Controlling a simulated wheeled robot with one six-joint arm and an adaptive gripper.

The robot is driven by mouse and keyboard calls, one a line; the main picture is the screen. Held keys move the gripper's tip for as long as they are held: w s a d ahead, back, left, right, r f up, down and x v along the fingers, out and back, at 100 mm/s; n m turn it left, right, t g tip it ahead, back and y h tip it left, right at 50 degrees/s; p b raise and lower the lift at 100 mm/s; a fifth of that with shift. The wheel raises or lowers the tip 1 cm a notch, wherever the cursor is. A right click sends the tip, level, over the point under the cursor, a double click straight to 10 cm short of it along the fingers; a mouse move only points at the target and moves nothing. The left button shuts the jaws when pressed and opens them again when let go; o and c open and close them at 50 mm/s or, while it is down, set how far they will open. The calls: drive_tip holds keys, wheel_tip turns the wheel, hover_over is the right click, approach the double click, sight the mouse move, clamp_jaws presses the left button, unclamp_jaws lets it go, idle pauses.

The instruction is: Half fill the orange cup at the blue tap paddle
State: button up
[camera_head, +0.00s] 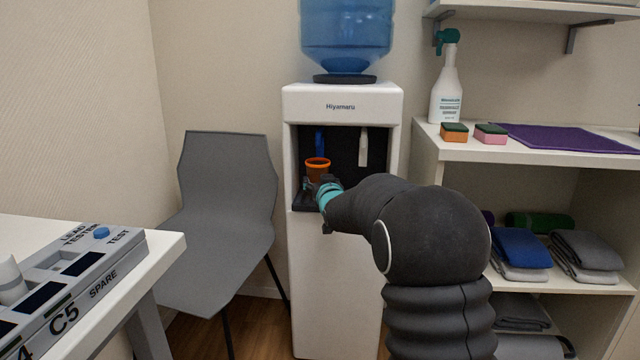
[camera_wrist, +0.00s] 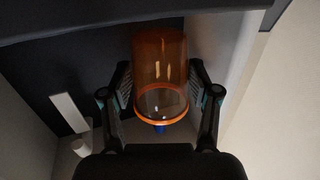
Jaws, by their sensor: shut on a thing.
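The orange cup (camera_head: 317,169) is in the dispensing bay of the water dispenser (camera_head: 330,265), just below the blue tap paddle (camera_head: 319,141). My gripper (camera_head: 318,185) reaches into the bay from the front and is shut on the cup. In the wrist view the see-through orange cup (camera_wrist: 159,62) sits between the two fingers, with its round rim toward the bottom of the picture. A small part of the blue paddle (camera_wrist: 160,128) shows just past the rim. I cannot make out any water in the cup.
A white paddle (camera_head: 363,147) hangs right of the blue one. A blue water bottle (camera_head: 346,35) tops the dispenser. A grey chair (camera_head: 225,190) stands at left, a shelf unit (camera_head: 427,160) at right. A table (camera_head: 165,243) with a test device (camera_head: 75,285) is at front left.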

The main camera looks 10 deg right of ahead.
drive_tip(key=shift+w+d+p, duration=0.2)
drive_tip(key=shift+w+p, duration=0.05)
drive_tip(key=shift+w, duration=0.35)
drive_tip(key=shift+w+d+p, duration=0.15)
drive_tip(key=shift+w+p, duration=0.05)
drive_tip(key=shift+w, duration=0.35)
drive_tip(key=shift+s, duration=0.1)
idle(2.4)
drive_tip(key=shift+s+a+b, duration=0.25)
drive_tip(key=shift+s+b, duration=0.45)
drive_tip(key=shift+s, duration=0.1)
drive_tip(key=shift+s+a+b, duration=0.3)
drive_tip(key=shift+s+b, duration=0.4)
drive_tip(key=shift+s, duration=0.05)
drive_tip(key=shift+s+a+b, duration=0.25)
drive_tip(key=shift+s+b, duration=0.45)
drive_tip(key=shift+s, duration=0.1)
drive_tip(key=s+a+b, duration=0.2)
drive_tip(key=s+a, duration=0.1)
drive_tip(key=s, duration=0.6)
drive_tip(key=shift+s, duration=0.25)
drive_tip(key=shift+r, duration=0.1)
